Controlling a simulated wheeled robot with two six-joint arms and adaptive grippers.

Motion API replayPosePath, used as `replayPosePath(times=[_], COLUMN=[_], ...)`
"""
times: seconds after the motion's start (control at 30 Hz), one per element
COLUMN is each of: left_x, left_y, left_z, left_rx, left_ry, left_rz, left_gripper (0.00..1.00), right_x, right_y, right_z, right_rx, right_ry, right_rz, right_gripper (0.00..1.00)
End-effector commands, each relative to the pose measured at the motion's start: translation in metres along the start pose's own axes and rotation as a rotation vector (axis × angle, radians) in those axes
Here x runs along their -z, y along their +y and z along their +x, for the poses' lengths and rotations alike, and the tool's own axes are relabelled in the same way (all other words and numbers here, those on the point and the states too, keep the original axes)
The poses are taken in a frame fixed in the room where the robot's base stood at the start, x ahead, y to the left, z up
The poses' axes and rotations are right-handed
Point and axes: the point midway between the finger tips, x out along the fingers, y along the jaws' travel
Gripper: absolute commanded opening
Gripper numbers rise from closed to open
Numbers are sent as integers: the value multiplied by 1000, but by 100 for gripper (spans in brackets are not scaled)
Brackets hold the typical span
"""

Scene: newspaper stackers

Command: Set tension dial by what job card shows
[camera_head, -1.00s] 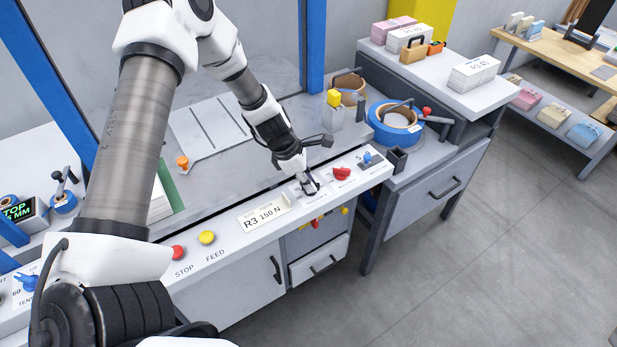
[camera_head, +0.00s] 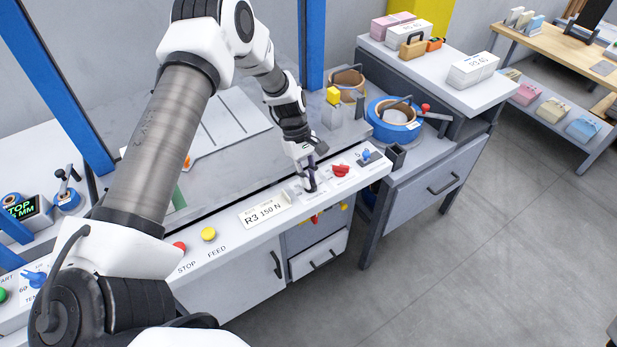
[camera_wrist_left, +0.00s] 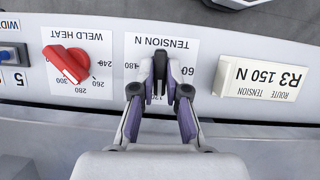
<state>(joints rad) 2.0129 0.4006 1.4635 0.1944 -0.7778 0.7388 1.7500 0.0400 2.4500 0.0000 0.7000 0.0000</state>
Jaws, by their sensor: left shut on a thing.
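The job card (camera_head: 265,211) on the front panel reads R3 150 N. In the left wrist view the card (camera_wrist_left: 261,77) appears upside down, with the words ROUTE TENSION. My left gripper (camera_head: 310,184) points down at the panel, right of the card. In the left wrist view its fingers (camera_wrist_left: 160,72) are shut over the TENSION N plate (camera_wrist_left: 181,43), where the tension dial sits. My right gripper is not in view.
A red weld heat knob (camera_wrist_left: 66,65) is right beside the tension plate, and a blue width knob (camera_head: 366,155) lies beyond it. Red stop (camera_head: 180,247) and yellow feed (camera_head: 208,234) buttons are left of the card. A blue tape roll (camera_head: 396,122) stands at the back right.

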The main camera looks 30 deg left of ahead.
Motion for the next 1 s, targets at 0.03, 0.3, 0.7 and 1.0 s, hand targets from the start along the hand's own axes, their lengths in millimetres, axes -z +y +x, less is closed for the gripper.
replayPosePath(times=[0.03, 0.3, 0.7, 1.0], left_x=[0, 0, -1, -2], left_y=[1, 2, 3, 3], left_z=[1, 1, 2, 2], left_rx=[16, 114, 250, 309], left_ry=[2, 1, -1, -2], left_rz=[39, 276, 598, 740], left_gripper=[0, 0, 0, 0], right_x=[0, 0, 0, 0], right_y=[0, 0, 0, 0], right_z=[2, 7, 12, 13], right_rx=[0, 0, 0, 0], right_ry=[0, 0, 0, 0], right_rz=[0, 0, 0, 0], right_gripper=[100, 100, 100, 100])
